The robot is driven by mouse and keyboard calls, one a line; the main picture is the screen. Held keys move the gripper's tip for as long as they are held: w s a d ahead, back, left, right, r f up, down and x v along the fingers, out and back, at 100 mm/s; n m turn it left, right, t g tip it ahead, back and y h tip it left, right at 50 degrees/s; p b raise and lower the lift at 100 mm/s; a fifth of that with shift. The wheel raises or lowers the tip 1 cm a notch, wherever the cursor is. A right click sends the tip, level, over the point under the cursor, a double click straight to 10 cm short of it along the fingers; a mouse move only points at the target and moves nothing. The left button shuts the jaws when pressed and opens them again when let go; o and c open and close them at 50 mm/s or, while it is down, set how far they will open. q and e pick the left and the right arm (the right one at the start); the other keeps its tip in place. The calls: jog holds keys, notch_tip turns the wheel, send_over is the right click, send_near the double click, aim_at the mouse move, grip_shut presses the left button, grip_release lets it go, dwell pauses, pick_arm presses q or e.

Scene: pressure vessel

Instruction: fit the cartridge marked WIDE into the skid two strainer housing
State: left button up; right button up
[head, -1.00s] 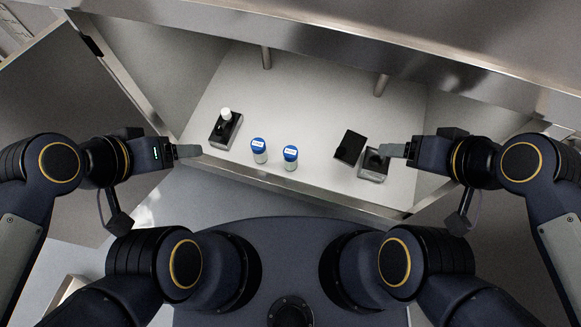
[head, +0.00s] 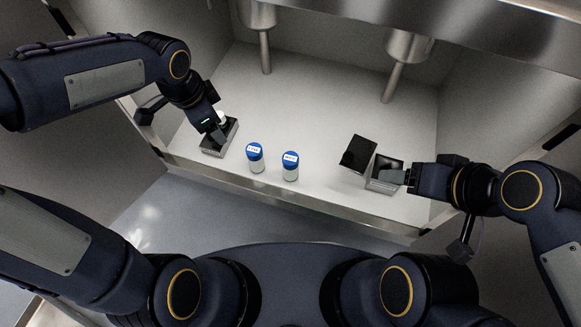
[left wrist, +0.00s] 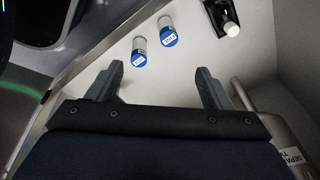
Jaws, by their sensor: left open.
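Two pale cartridges with blue, labelled caps stand upright side by side on the cabinet floor: a left one (head: 256,158) and a right one (head: 290,166). They also show in the left wrist view (left wrist: 139,52) (left wrist: 167,31). The cap lettering is too small to tell which is WIDE. At right, a box-shaped metal housing (head: 378,187) stands beside a dark lid-like square (head: 358,154). My right gripper (head: 392,177) overlaps the housing; its jaw state is unclear. My left gripper (head: 217,134) (left wrist: 160,82) is open and empty, in front of a dark unit (head: 213,150) at left.
The dark unit carries a white-topped part (left wrist: 231,29), mostly behind my left gripper in the head view. Metal vessels with pipes (head: 393,80) hang at the back. A raised front lip (head: 290,203) edges the cabinet floor. The floor behind the cartridges is clear.

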pick_arm(q)
jog(key=w+d+f+m+g, duration=0.2)
jog(key=w+d+f+m, duration=0.6)
jog(key=f, duration=0.4)
jog(key=m, duration=0.4)
send_over(290, 158)
jog(key=shift+g, duration=0.3)
jog(key=f, duration=0.9)
jog(key=shift+w+a+f, duration=0.25)
jog(key=shift+a+f, duration=0.15)
jog(key=f, duration=0.1)
jog(key=f+b, duration=0.1)
jog(key=f, duration=0.1)
jog(key=shift+s+d, duration=0.15)
jog(key=shift+d, duration=0.2)
notch_tip(290, 158, down, 6)
jog(key=b, duration=0.2)
jog(key=shift+d+r+b, duration=0.1)
jog(key=shift+r+b, duration=0.1)
jog(key=shift+b, duration=0.1)
jog(key=c, duration=1.1)
jog(key=shift+r, duration=0.1)
jog(key=shift+c, duration=0.2)
